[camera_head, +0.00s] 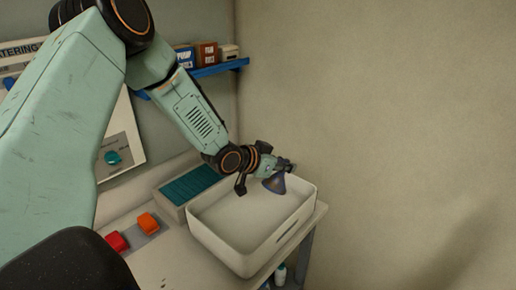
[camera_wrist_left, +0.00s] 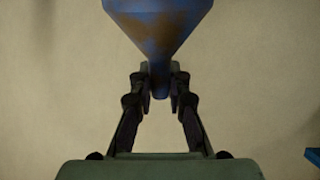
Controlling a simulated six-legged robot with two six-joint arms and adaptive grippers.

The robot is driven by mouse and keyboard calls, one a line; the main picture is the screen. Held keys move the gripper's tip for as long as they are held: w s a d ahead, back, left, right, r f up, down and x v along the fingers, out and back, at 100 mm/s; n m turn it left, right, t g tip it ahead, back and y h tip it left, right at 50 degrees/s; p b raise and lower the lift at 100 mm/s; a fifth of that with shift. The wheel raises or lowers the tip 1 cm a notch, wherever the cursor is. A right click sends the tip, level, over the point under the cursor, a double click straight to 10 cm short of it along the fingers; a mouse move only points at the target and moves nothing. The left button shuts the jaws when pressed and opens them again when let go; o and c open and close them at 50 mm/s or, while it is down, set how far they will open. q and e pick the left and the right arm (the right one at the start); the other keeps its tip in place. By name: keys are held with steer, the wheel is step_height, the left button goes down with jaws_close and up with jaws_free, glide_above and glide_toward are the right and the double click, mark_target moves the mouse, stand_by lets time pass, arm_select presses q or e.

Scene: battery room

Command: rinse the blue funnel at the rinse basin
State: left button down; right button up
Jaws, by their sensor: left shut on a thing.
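The blue funnel (camera_head: 275,183) has brownish stains on its cone. My left gripper (camera_head: 268,168) is shut on it and holds it above the far right part of the white rinse basin (camera_head: 217,240). In the left wrist view the funnel (camera_wrist_left: 158,28) has its wide end toward the top of the picture, and its narrow stem sits between the two fingers of the left gripper (camera_wrist_left: 159,88). In the head view the cone's wide end points down. The basin looks empty where I can see its floor. My right gripper is in neither view.
A bench (camera_head: 165,262) carries the basin, a box with a teal top (camera_head: 190,184), and red (camera_head: 117,241) and orange (camera_head: 148,222) items at the left. A blue shelf (camera_head: 222,68) holds small boxes (camera_head: 206,54). Bottles stand below the bench. The wall at right is bare.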

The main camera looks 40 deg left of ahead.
arm_select(q)
steer(key=w+a+r+n+g+y+p, duration=0.1)
steer(key=w+a+r+y+p, duration=0.1)
steer(key=w+a+p, duration=0.3)
steer(key=s+a+f+n+g+y+b, duration=0.1)
steer(key=s+a+f+n+g+b, duration=0.1)
steer(key=s+a+f+g, duration=0.1)
steer(key=shift+s+a+f, duration=0.45)
steer(key=shift+s+f, duration=0.2)
steer(key=shift+s, duration=0.2)
